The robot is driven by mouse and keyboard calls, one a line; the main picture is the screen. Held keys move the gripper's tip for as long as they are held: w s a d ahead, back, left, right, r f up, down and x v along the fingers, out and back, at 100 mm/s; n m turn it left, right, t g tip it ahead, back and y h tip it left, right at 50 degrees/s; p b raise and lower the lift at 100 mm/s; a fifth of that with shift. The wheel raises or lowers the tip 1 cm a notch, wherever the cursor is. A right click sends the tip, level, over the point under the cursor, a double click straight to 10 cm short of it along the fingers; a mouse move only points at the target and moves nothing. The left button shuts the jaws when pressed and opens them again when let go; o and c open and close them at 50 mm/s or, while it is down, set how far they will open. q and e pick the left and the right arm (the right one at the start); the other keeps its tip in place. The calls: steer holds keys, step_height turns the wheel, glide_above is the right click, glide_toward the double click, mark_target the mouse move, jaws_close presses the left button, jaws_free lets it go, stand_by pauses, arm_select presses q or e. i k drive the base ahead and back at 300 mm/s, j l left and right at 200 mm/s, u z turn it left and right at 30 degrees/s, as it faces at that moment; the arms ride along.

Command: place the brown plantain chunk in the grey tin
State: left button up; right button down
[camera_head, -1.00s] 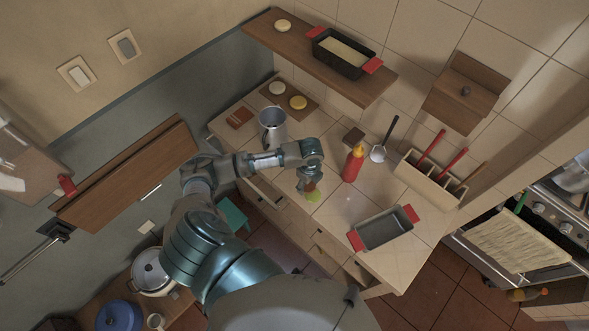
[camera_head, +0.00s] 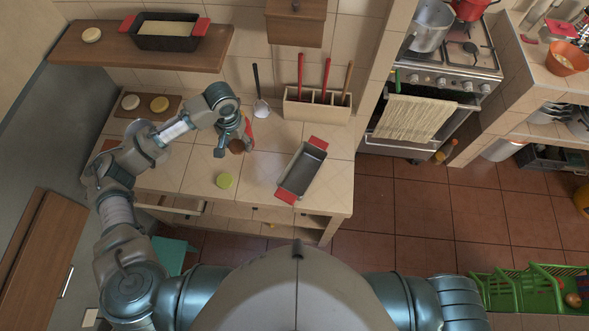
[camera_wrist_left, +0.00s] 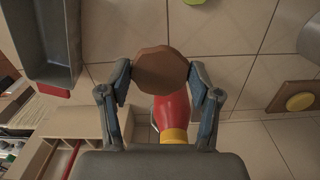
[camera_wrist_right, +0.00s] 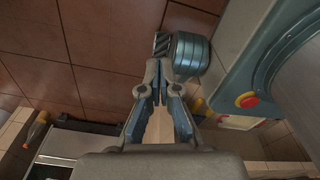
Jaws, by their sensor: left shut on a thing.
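The brown plantain chunk (camera_wrist_left: 160,72) is between the two fingers of my left gripper in the left wrist view. In the head view my left gripper (camera_head: 234,147) is shut on it above the counter, left of the grey tin. The grey tin (camera_head: 303,170), a rectangular pan with red end grips, stands on the counter; its inside looks empty. Its grey wall also shows at the upper left of the left wrist view (camera_wrist_left: 45,72). My right gripper (camera_wrist_right: 159,75) has its fingers together, with nothing seen between them; it is outside the head view.
A red bottle with a yellow part (camera_wrist_left: 172,112) stands close by my left gripper, partly hidden in the head view. A yellow-green piece (camera_head: 225,180) lies on the counter. A utensil holder (camera_head: 317,105) and a ladle (camera_head: 261,108) stand behind. The counter's front edge is near the tin.

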mark_target(301, 175)
steer(key=k+z, duration=0.1)
steer(key=z, duration=1)
steer(key=k+l+z, duration=0.1)
steer(key=k, duration=0.3)
